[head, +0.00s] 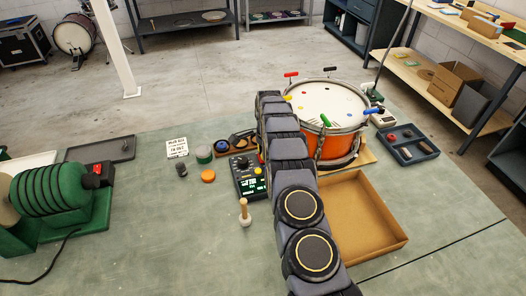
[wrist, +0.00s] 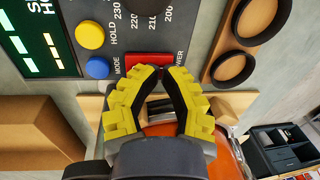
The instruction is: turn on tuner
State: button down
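A dark device with a dial, several printed labels and a green-lit display (head: 248,186) stands on the bench, left of my arm in the head view. In the wrist view its display (wrist: 30,38) shows pale segments at the left. A yellow button (wrist: 90,36), a blue button (wrist: 97,68) and a red power switch (wrist: 148,59) show on its face. My gripper (wrist: 162,72) has its yellow-padded fingertips together just below the red switch, with nothing seen between them. I cannot tell whether they touch the switch. In the head view my arm hides the gripper.
An orange drum (head: 340,142) stands right of my arm, near an open cardboard tray (head: 385,243). A green machine (head: 55,195) is at left. The left middle bench is mostly clear.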

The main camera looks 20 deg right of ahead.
jog(key=shift+s, duration=0.2)
jog(key=shift+s+r, duration=0.2)
jog(key=shift+s, duration=0.35)
notch_tip(320, 180, up, 14)
jog(key=s, duration=0.1)
jog(key=shift+s, duration=0.35)
jog(key=shift+w, duration=0.65)
jog(key=shift+f, duration=0.1)
